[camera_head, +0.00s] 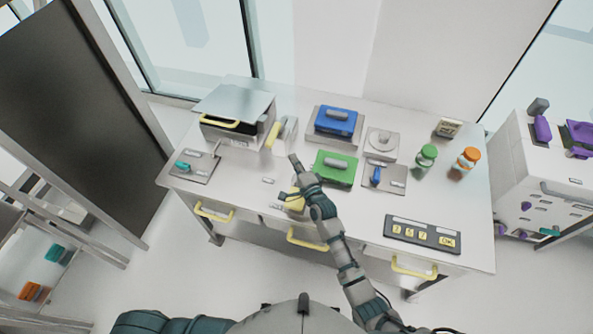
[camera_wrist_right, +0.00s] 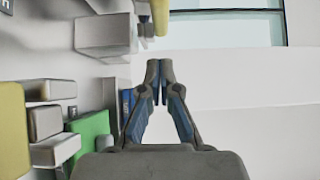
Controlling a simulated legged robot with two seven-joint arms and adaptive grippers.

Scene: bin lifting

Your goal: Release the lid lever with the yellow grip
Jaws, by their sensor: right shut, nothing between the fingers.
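The lever's yellow grip (camera_head: 272,136) stands at the right side of a grey bin (camera_head: 251,137), beside a pale upright block (camera_head: 289,128). The bin's flat grey lid (camera_head: 236,102) is on top, and a yellow handle (camera_head: 220,123) is on its front. My right gripper (camera_head: 293,158) is shut and empty over the table, a little right of and nearer than the yellow grip, apart from it. In the right wrist view the closed fingertips (camera_wrist_right: 158,68) show below the yellow grip (camera_wrist_right: 160,17), which is partly cut off by the top edge. My left gripper is not in view.
A green block (camera_head: 333,178) with a grey handle is close right of my right gripper, with a blue one (camera_head: 335,121) behind it. A plate with a teal-handled lever (camera_head: 183,165) lies left. Bottles (camera_head: 426,156) and a keypad (camera_head: 422,234) are further right on the white table (camera_head: 460,205).

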